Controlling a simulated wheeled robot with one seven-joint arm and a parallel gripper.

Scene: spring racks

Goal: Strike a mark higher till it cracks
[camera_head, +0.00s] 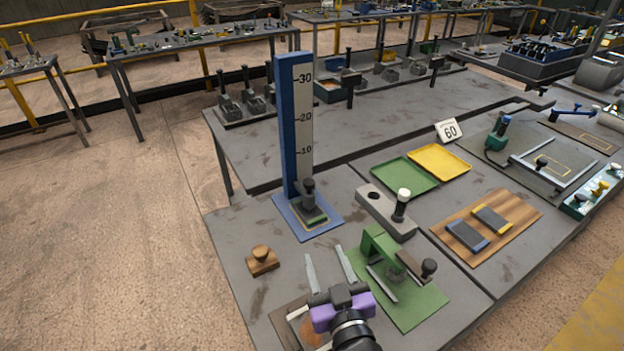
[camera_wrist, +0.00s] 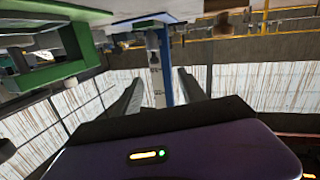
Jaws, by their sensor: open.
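A dark-knobbed block (camera_head: 309,205) sits on that plate at the post's foot. The post also shows upside down between the fingers in the wrist view (camera_wrist: 158,80). My gripper (camera_head: 324,252) is open and empty, its fingers pointing toward the post from the front edge of the bench. A green frame (camera_head: 375,243) with a black-knobbed lever (camera_head: 429,267) stands right of my fingers. I cannot see any crack.
A wooden knobbed block (camera_head: 262,260) lies left of my gripper. A grey block (camera_head: 377,210) with a hole and a white-topped peg stands behind the green frame. Green (camera_head: 404,175) and yellow (camera_head: 440,161) trays lie farther back. A wooden board (camera_head: 462,238) holds two dark pads.

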